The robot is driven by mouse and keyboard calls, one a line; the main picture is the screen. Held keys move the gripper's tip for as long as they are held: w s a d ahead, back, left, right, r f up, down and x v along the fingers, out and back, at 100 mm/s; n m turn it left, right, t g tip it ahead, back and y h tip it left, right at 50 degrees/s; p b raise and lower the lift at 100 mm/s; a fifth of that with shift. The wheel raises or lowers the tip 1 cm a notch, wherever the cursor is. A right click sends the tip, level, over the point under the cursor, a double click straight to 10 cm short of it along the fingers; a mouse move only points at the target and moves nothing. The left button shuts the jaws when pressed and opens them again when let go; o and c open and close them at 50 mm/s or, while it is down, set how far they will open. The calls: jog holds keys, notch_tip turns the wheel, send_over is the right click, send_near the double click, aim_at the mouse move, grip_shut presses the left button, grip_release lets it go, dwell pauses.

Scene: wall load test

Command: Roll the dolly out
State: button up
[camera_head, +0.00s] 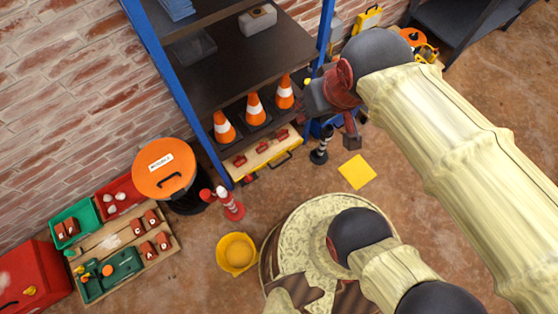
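A low wooden platform (262,158) with a yellow edge and a dark handle on its front sits under the bottom of the blue-framed shelf; it looks like the dolly, though its wheels are hidden or too small to make out. Several small red blocks lie on it. My gripper (333,118) is above and to the right of it, near the shelf's right post, apart from the handle as far as I can see. The gripper is dark and small here, and its fingers are too unclear to tell open from shut.
The shelf (238,62) holds several orange cones (254,107). An orange-lidded bin (165,169), a red-and-white post (229,203), a yellow bucket (237,254) and a black-and-white post (320,145) stand nearby. A yellow square (357,172) lies on open floor. Wooden board (127,240) with trays, lower left.

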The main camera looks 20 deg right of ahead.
jog(key=w+d+f+g, duration=0.2)
jog(key=w+f, duration=0.2)
jog(key=f, duration=0.4)
jog(key=w+d+f+g+b, duration=0.1)
jog(key=w+f+g, duration=0.2)
jog(key=f, duration=0.5)
jog(key=w+d+f+g, duration=0.2)
jog(key=w+f, duration=0.2)
jog(key=f, duration=0.4)
jog(key=n+t+b, duration=0.1)
jog(key=n+t, duration=0.3)
jog(key=n, duration=1.7)
send_near(285, 161)
jog(key=shift+y, duration=0.3)
jog(key=shift+w+f+b, duration=0.25)
jog(key=shift+f+b, duration=0.55)
jog(key=shift+f, duration=0.55)
jog(key=shift+w+f+b, duration=0.3)
jog(key=shift+f+b, duration=0.55)
jog(key=shift+f, duration=0.5)
jog(key=shift+w+f+b, duration=0.25)
jog(key=shift+f+b, duration=0.55)
jog(key=shift+f, duration=0.5)
jog(key=shift+c, duration=0.4)
